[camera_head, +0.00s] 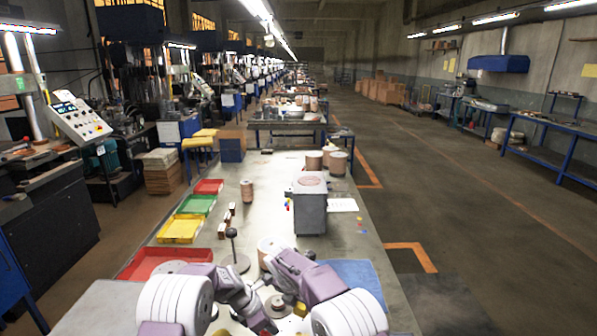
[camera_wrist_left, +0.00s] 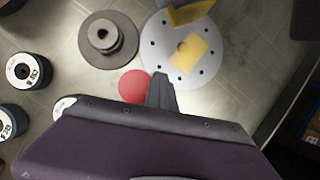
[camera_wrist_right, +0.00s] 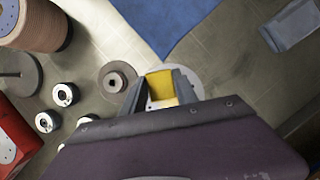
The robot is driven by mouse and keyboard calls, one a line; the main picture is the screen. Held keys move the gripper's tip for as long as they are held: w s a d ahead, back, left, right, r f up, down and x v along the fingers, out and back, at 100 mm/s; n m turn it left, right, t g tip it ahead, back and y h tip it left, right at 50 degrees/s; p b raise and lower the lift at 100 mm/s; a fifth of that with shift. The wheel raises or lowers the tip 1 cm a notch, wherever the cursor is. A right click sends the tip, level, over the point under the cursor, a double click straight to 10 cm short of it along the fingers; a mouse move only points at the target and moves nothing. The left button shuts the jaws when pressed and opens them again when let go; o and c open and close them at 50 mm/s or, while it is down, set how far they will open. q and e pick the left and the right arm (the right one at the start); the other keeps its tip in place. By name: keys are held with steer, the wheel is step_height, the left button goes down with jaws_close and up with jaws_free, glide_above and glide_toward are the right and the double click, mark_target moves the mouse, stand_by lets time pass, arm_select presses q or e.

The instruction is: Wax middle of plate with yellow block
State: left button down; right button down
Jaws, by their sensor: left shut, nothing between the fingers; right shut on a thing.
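The white plate (camera_wrist_left: 158,62), round with small holes around it, lies on the bench in the left wrist view. A flat yellow patch (camera_wrist_left: 188,52) covers its middle. The yellow block (camera_wrist_right: 160,85) is between the fingers of my right gripper (camera_wrist_right: 160,92), over the plate, which is partly hidden in the right wrist view (camera_wrist_right: 194,78). In the left wrist view a yellow piece (camera_wrist_left: 190,12), apparently this block, shows at the plate's far edge; whether it touches cannot be told. My left gripper (camera_wrist_left: 162,80) is shut and empty, beside the plate's near edge and a red round thing (camera_wrist_left: 135,86).
A grey spool-like disc (camera_wrist_left: 108,38) lies beside the plate. Several small white-topped cylinders (camera_wrist_right: 64,94) stand further left. A blue cloth (camera_head: 352,284) lies beyond my right gripper. Red, green and yellow trays (camera_head: 180,229) line the left bench edge. A grey box (camera_head: 311,208) stands mid-bench.

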arm_select(q)
steer(key=shift+s+d+f, duration=0.1)
steer(key=shift+s+d, duration=0.05)
arm_select(e)
steer(key=shift+s+a+r, duration=0.15)
steer(key=shift+s, duration=3.45)
steer(key=shift+w+r, duration=0.15)
steer(key=shift+w, duration=1.75)
steer(key=shift+w+r, duration=0.1)
steer(key=shift+w, duration=1.75)
steer(key=shift+r, duration=0.2)
step_height(320, 180, up, 6)
steer(key=shift+r, duration=0.4)
